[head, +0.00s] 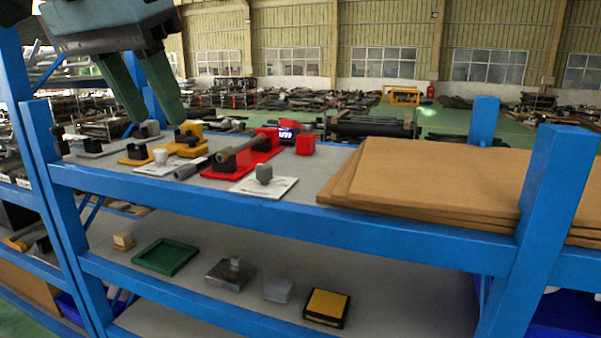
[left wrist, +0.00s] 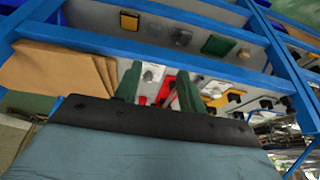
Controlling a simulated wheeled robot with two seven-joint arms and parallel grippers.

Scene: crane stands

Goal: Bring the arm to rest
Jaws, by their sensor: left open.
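My left gripper (head: 160,112) reaches in from the upper left of the head view. Its two green fingers point down, spread apart with nothing between them, above the left part of the upper shelf. In the left wrist view the fingers (left wrist: 158,84) are also apart. A red stand (head: 256,157) carrying a grey cylinder (head: 238,150) lies on the upper shelf, right of the gripper. Yellow stands (head: 190,137) with black blocks are below the fingers in the picture. My right gripper is in neither view.
Stacked brown boards (head: 430,175) cover the right of the upper shelf. White plates with grey pieces (head: 264,174) lie near its front edge. Blue posts (head: 545,200) and rails frame the rack. The lower shelf holds a green tray (head: 148,265), a metal block (head: 228,282) and a yellow-black box (head: 326,306).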

